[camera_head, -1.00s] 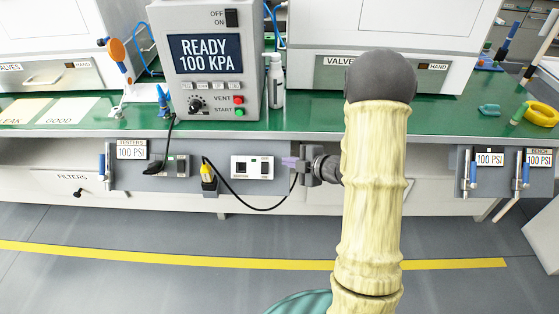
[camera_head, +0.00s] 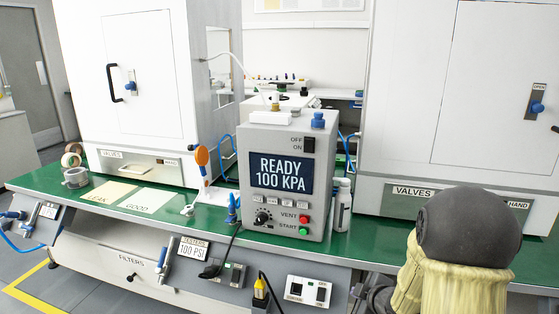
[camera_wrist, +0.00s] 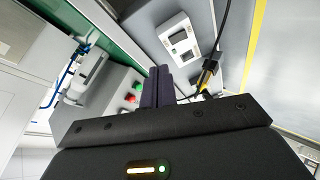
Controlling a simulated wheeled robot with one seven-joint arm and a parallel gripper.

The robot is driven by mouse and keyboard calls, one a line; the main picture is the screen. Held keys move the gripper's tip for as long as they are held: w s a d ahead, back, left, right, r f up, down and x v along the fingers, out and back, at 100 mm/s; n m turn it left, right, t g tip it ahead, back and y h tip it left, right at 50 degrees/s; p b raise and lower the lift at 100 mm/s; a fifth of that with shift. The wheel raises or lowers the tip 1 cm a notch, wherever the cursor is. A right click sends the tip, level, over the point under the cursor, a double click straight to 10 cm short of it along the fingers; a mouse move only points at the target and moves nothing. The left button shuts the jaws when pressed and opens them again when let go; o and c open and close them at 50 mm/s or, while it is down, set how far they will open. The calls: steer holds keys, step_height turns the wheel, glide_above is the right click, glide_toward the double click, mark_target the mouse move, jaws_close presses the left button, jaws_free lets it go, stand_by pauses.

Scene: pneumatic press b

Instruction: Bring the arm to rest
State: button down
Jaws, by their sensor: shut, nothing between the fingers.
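My arm, in a cream ribbed sleeve with a dark rounded joint, stands at the lower right of the head view, in front of the bench. The gripper's fingers are hidden or out of frame there. In the wrist view my gripper (camera_wrist: 158,87) shows as dark fingers close together, with nothing visible between them. It points toward the bench front, near the white switch panel (camera_wrist: 177,40), which also shows in the head view (camera_head: 309,291). The grey tester box (camera_head: 285,175) stands on the bench and reads READY 100 KPA.
The green bench top (camera_head: 330,245) has a white cabinet (camera_head: 150,80) at left and another (camera_head: 440,90) at right. A white bottle (camera_head: 343,204) stands beside the tester. A black cable (camera_wrist: 222,35) with a yellow plug (camera_wrist: 205,76) hangs close to the fingers. Floor is clear at lower left.

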steer(key=s+a+r+m+g+h, duration=0.1)
steer(key=s+a+m+g, duration=0.25)
steer(key=s+m, duration=0.5)
steer(key=s+a+r+m+g+h, duration=0.1)
steer(key=s+a+r+m+g, duration=0.25)
steer(key=s, duration=0.75)
step_height(320, 180, up, 27)
steer(key=d+m+p, duration=0.1)
steer(key=p, duration=2.7)
steer(key=shift+f, duration=0.2)
